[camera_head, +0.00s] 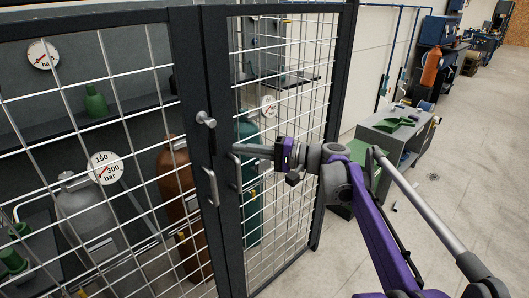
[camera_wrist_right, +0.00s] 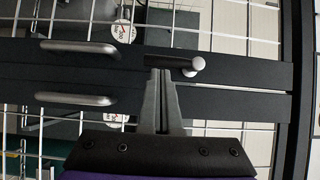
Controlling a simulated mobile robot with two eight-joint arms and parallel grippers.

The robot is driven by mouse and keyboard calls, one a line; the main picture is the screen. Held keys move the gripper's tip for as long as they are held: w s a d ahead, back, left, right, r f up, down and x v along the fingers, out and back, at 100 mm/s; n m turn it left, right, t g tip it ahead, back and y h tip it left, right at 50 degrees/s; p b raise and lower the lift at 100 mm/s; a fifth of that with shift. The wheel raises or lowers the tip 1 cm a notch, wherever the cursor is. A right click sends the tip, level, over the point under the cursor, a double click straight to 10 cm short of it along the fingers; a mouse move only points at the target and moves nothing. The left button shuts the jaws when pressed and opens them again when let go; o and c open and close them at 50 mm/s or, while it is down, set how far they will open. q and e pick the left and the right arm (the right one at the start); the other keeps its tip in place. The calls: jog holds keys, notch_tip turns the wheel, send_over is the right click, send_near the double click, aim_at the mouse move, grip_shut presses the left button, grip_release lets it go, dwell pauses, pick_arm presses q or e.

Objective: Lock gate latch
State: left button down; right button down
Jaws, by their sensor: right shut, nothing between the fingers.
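The cage gate has two dark-framed mesh doors that meet at upright posts (camera_head: 225,215). The latch is a dark bar (camera_wrist_right: 168,63) with a pale round knob (camera_head: 205,118) on the left door's post; the knob also shows in the wrist view (camera_wrist_right: 198,64). In the wrist view the bar lies along the post. Two pale pull handles, left (camera_head: 211,187) and right (camera_head: 237,172), sit below the knob. My right gripper (camera_head: 238,149) is shut and empty, its fingertips close in front of the posts beside the latch; I cannot tell whether they touch. My left gripper is out of view.
Behind the mesh stand a grey cylinder (camera_head: 88,218), a brown cylinder (camera_head: 178,190) and round pressure gauges (camera_head: 106,168). A grey workbench (camera_head: 385,135) stands at the right wall. The concrete floor (camera_head: 470,180) at the right is mostly clear.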

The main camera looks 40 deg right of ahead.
jog(key=shift+x, duration=2.15)
